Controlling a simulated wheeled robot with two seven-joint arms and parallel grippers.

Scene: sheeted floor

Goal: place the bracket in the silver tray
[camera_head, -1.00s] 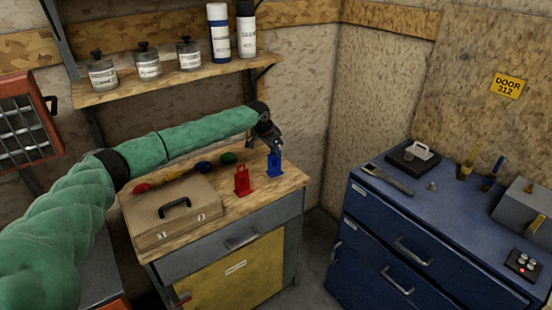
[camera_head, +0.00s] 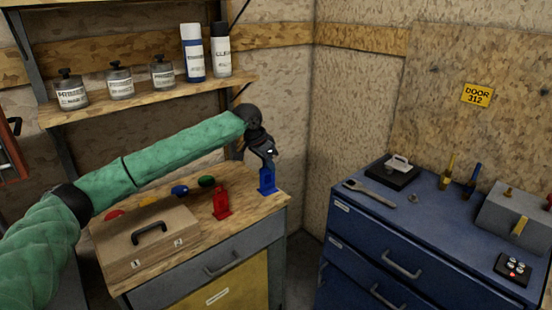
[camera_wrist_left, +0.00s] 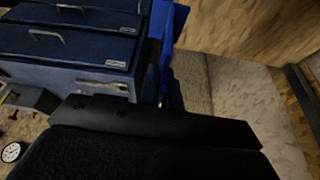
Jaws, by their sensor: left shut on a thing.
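A blue upright bracket-like piece (camera_head: 267,181) is at the right end of the wooden bench top, below my left gripper (camera_head: 266,155). That gripper is shut on its upper part from above. Its blue surface also shows in the left wrist view (camera_wrist_left: 174,28), near the dark gripper body. Whether its base clears the wood is hard to tell. A similar red piece (camera_head: 221,203) stands on the bench to its left. I see no clear silver tray in these views. My right gripper is not in view.
A wooden case (camera_head: 145,240) and several coloured knobs fill the bench's left. A shelf (camera_head: 150,98) with bottles is above. The blue cabinet (camera_head: 400,225) at right holds a black pad (camera_head: 394,173), a wrench (camera_head: 368,192), a grey box (camera_head: 515,215) and a button panel (camera_head: 512,268).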

